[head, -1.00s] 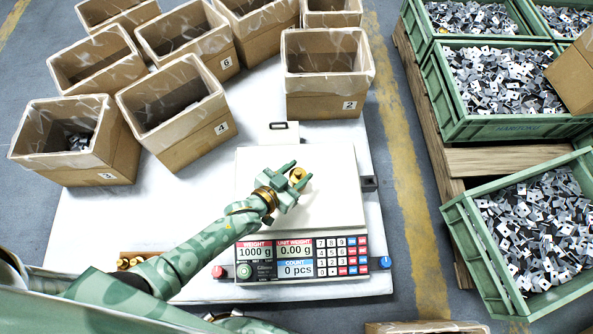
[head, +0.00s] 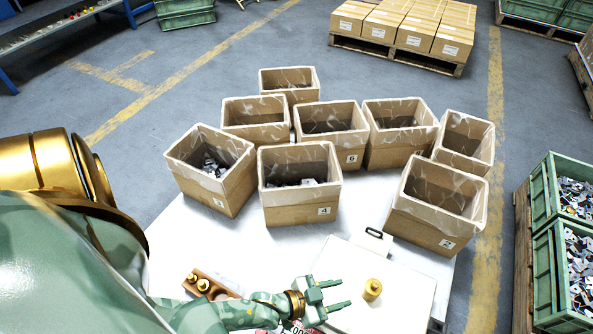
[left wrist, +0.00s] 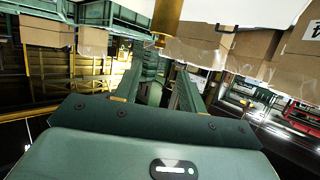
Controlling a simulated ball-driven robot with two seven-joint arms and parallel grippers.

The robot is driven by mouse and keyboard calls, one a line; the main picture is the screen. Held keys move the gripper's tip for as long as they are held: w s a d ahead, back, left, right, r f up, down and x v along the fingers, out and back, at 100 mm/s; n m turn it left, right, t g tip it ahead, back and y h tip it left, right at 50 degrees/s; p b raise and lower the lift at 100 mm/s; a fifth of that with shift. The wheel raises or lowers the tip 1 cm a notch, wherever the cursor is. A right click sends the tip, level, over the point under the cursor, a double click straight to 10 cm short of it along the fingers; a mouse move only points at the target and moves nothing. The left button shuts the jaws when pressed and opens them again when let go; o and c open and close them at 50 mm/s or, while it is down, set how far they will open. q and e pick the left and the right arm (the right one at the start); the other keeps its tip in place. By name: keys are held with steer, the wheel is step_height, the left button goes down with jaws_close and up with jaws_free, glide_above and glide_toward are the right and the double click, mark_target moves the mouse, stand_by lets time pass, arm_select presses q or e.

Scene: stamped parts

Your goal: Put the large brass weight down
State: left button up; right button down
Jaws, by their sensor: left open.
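Most of the scale's display is cut off or hidden by my arm. My right gripper is not in view.
A wooden block (head: 222,290) with smaller brass weights is left of the scale. Several lined cardboard boxes, such as box 4 (head: 297,210) and box 6 (head: 352,175), stand behind on the white table (head: 185,240). Green crates of stamped parts (head: 582,200) are at the right.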

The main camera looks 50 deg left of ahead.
arm_select(q)
steer(key=s+a+f+m+g+y, duration=0.1)
steer(key=s+a+f+g+y, duration=0.2)
steer(key=s, duration=0.5)
steer(key=s+a+f+m+g+y, duration=0.15)
steer(key=s+g, duration=0.25)
steer(key=s, duration=0.4)
steer(key=s+a+r+g+y, duration=0.1)
steer(key=s+a+g, duration=0.2)
steer(key=s, duration=0.4)
steer(key=s+a+r+g+y, duration=0.2)
steer(key=s+a+g, duration=0.1)
steer(key=s+a, duration=0.2)
steer(key=s+m, duration=0.1)
steer(key=s, duration=0.1)
steer(key=shift+s+r, duration=0.15)
steer(key=shift+s, duration=0.25)
steer(key=shift+d+y, duration=0.1)
steer(key=shift+y, duration=0.15)
